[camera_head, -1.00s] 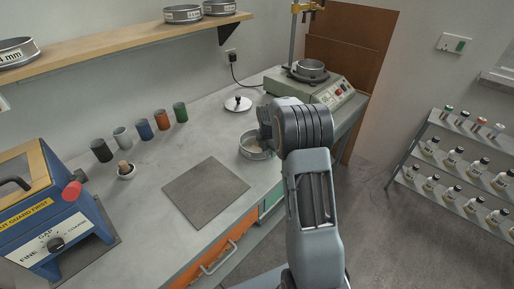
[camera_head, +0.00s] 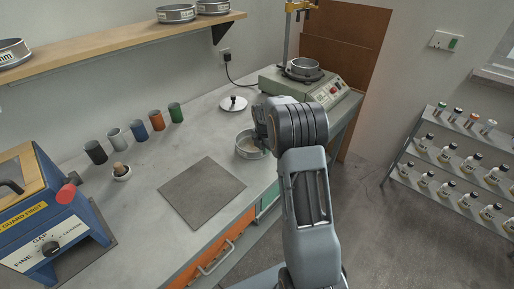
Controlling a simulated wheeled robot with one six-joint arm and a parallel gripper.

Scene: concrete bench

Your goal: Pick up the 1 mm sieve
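A round metal sieve or pan (camera_head: 247,152) sits on the bench near its front edge, with something tan inside. My gripper (camera_head: 262,128) is over its right side, partly hidden behind my own wrist; its fingertips do not show clearly, nor whether they touch it. Two labelled sieves, one (camera_head: 176,14) left of the other (camera_head: 213,7), stand on the shelf. A further sieve (camera_head: 12,52) at the shelf's left end is cut off by the picture edge. Another metal ring (camera_head: 304,67) sits on the shaker. I cannot read which one is marked 1 mm.
The shaker (camera_head: 330,92) stands at the bench's far end, with a lid (camera_head: 233,103) left of it. Bottle racks (camera_head: 455,165) stand right.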

